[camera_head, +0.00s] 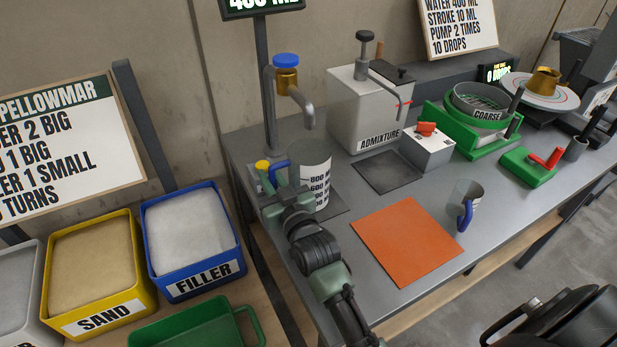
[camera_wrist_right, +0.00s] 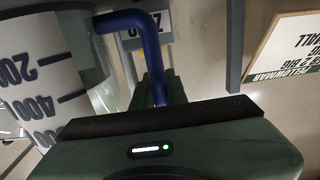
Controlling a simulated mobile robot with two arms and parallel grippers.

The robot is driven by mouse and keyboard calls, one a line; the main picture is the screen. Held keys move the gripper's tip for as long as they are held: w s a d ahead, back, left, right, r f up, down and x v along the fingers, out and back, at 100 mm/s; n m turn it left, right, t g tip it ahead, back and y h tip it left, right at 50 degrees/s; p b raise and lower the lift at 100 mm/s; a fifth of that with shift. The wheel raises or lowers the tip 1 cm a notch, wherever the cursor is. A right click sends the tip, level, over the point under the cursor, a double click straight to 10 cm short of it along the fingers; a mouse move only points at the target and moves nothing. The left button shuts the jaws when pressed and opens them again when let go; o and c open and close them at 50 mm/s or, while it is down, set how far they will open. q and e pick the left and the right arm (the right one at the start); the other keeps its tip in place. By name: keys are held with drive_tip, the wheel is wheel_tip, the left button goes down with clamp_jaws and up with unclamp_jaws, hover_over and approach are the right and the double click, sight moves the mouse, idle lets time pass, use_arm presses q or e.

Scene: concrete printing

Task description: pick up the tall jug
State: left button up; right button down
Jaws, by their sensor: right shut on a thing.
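The tall jug (camera_head: 316,182) is clear with a white scale and a blue handle (camera_head: 274,172). It stands upright on a dark pad (camera_head: 338,204) below the tap spout, at the left end of the grey bench. My right gripper (camera_head: 276,195) is at the jug's left side, shut on the handle. In the right wrist view the blue handle (camera_wrist_right: 152,48) runs down behind the dark finger edge, and the jug's scale (camera_wrist_right: 45,88) shows at the left. The finger's hold on the handle is partly hidden. My left gripper is not in view.
A tap (camera_head: 307,112) with a blue cap hangs over the jug. A small jug (camera_head: 462,204) stands beside an orange mat (camera_head: 407,238). The admixture box (camera_head: 368,110) and green coarse sieve (camera_head: 482,103) are behind. Filler (camera_head: 192,240) and sand (camera_head: 92,265) bins stand left.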

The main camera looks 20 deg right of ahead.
drive_tip(key=shift+r, duration=0.15)
wheel_tip(320, 180, up, 4)
drive_tip(key=shift+f, duration=0.1)
drive_tip(key=b, duration=0.3)
approach(272, 170)
drive_tip(key=shift+s+d+f, duration=0.1)
drive_tip(key=shift+s+f, duration=0.05)
drive_tip(key=shift+s, duration=0.7)
drive_tip(key=shift+s+d+f, duration=0.1)
drive_tip(key=shift+s+f, duration=0.05)
drive_tip(key=shift+s, duration=0.7)
drive_tip(key=shift+s+d+f, duration=0.1)
drive_tip(key=shift+s+f, duration=0.05)
drive_tip(key=shift+s, duration=0.7)
